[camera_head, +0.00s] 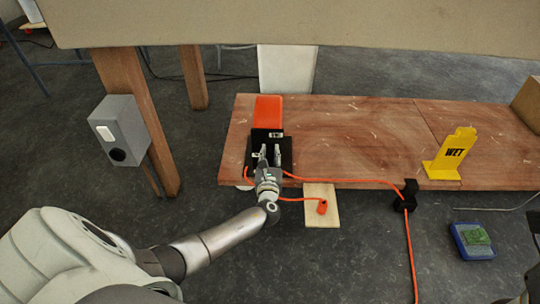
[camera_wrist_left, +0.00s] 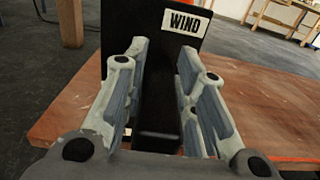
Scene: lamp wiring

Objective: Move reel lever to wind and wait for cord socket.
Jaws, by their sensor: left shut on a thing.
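The reel (camera_head: 268,108), an orange-red box with a black front part, stands at the left end of the wooden bench. In the left wrist view, a black panel carries a white WIND label (camera_wrist_left: 187,22). A black bar, the reel lever (camera_wrist_left: 157,115), stands between my fingers below the label. My left gripper (camera_head: 267,158) is shut on this lever; it also shows in the left wrist view (camera_wrist_left: 158,100). The fingers partly hide the lever. The orange cord socket (camera_head: 321,207) lies on a pale wooden board at the bench's front edge, with the orange cord (camera_head: 350,180) nearby.
The cord runs right through a black clip (camera_head: 404,194) and hangs down. A yellow WET sign (camera_head: 452,155) stands on the bench (camera_head: 350,125) at right. A grey box (camera_head: 119,130) is on a wooden post at left. A blue tray with a green pad (camera_head: 472,240) sits lower right.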

